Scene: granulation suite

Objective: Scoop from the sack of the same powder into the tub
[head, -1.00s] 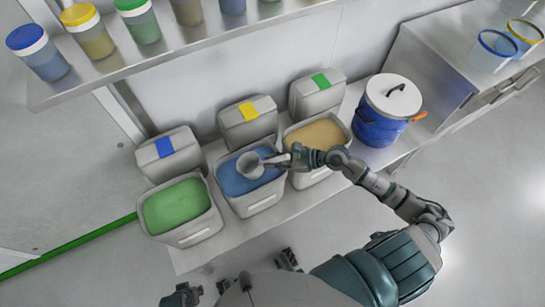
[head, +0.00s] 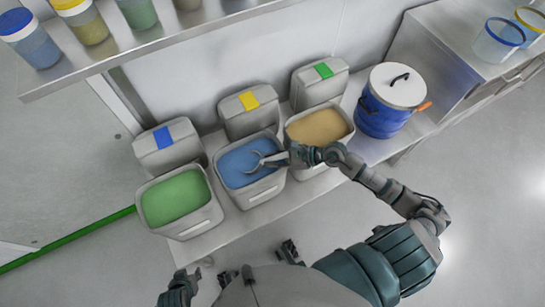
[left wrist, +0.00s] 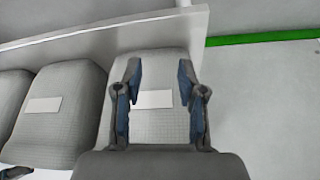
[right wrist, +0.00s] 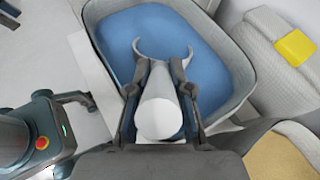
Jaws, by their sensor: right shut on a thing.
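The middle open grey sack (head: 262,196) holds blue powder (head: 238,167). My right gripper (right wrist: 158,68) is shut on the scoop's pale handle (right wrist: 158,110), above that sack. The scoop's bowl (head: 257,163) is down in the blue powder; mostly its curved rim shows, as in the right wrist view. A clear tub with a blue rim (head: 498,42) stands on the steel bench at the right. Beside it is a clear tub with a yellow rim (head: 529,24). My left gripper (left wrist: 158,82) is open and empty, facing the front of a grey sack (left wrist: 150,122).
Sacks of green powder (head: 174,198) and tan powder (head: 320,126) flank the blue one. Closed grey containers with blue (head: 166,148), yellow (head: 248,110) and green (head: 322,82) labels stand behind. A blue drum (head: 385,118) stands right. A shelf (head: 150,45) with jars hangs above.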

